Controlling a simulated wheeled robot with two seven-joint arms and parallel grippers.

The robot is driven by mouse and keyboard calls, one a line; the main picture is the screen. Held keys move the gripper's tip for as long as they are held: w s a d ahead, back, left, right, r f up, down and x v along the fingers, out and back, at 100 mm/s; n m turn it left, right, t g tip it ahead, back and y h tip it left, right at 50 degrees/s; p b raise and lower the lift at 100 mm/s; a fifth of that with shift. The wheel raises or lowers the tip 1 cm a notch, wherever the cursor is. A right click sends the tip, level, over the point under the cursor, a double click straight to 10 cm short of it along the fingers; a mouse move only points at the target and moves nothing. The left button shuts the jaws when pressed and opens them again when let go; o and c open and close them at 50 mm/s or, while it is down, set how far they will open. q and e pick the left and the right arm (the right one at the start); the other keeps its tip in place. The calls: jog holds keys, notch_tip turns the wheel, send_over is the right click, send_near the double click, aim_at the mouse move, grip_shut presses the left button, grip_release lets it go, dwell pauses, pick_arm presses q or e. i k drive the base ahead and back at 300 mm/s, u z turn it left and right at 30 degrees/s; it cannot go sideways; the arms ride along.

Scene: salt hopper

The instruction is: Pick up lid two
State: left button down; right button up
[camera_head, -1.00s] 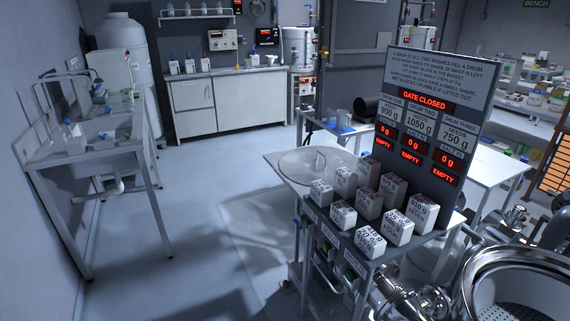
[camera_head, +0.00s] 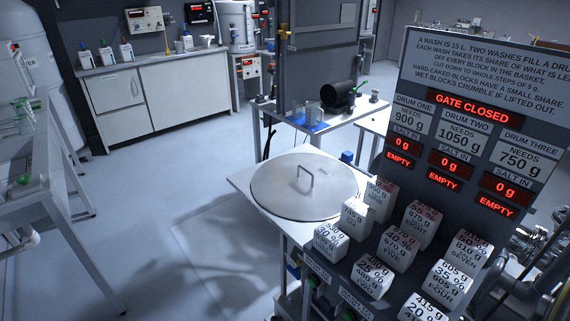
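A large round grey lid (camera_head: 280,193) with an upright loop handle (camera_head: 305,176) on top lies flat on a pale table, in the middle of the head view. Neither of my grippers is in view.
Several white labelled blocks (camera_head: 397,249) stand just right of the lid, before a tall sign board (camera_head: 465,135) reading "GATE CLOSED" and "EMPTY". A table with a black cylinder (camera_head: 337,95) stands behind. Open floor (camera_head: 165,190) lies to the left.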

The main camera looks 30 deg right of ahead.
aim_at(302, 186)
jog(key=i, duration=3.45)
jog(key=z, duration=1.85)
